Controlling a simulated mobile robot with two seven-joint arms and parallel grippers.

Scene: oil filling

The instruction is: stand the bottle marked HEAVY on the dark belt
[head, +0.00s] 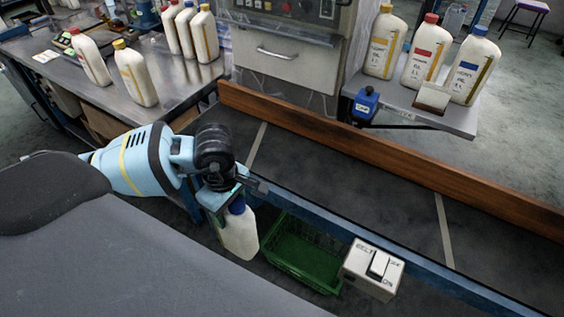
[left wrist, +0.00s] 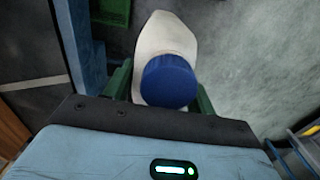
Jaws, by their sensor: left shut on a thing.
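My left gripper (head: 236,196) is shut on a white bottle with a blue cap (head: 240,232). The bottle hangs below it roughly upright, on the near side of the belt's blue edge, not over the belt. The bottle also shows in the left wrist view (left wrist: 166,36), with its blue cap between the green fingers; any label on it is hidden. The dark belt (head: 340,175) runs diagonally from centre left to lower right, and its visible surface is empty. On the shelf stand bottles with yellow (head: 382,45), red (head: 425,55) and blue caps (head: 470,70); their small labels are hard to read. My right gripper is not in view.
A wooden rail (head: 390,160) lines the belt's far side; a blue edge (head: 335,228) lines its near side. A green crate (head: 300,255) and a white switch box (head: 358,274) sit at the near side. Several bottles stand on the metal table (head: 185,85) at left.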

